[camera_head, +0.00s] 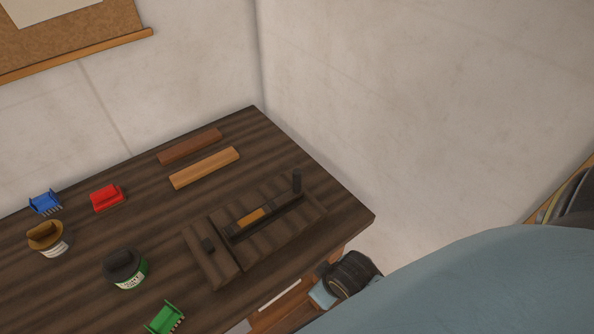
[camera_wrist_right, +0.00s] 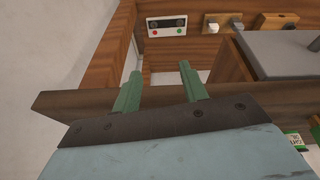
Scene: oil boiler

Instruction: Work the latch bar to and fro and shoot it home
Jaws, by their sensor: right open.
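The latch bar (camera_head: 278,208) is a dark bar lying in a channel on a brown ribbed wooden latch board (camera_head: 285,229) near the table's right corner. An upright dark knob (camera_head: 297,180) stands at its far right end, and an orange-brown section shows at its middle. A separate wooden block (camera_head: 210,258) with a small dark piece on it lies at the left end, with a narrow gap between. My right gripper (camera_wrist_right: 160,72) shows two green fingers, apart and empty, in the wrist view. My left gripper is in neither view.
Two wooden strips (camera_head: 205,167) lie behind the board. Blue (camera_head: 45,202), red (camera_head: 107,197) and green (camera_head: 165,318) clips and two lidded jars stand to the left. A wall rises beyond the table. The wrist view shows a white button panel (camera_wrist_right: 166,27).

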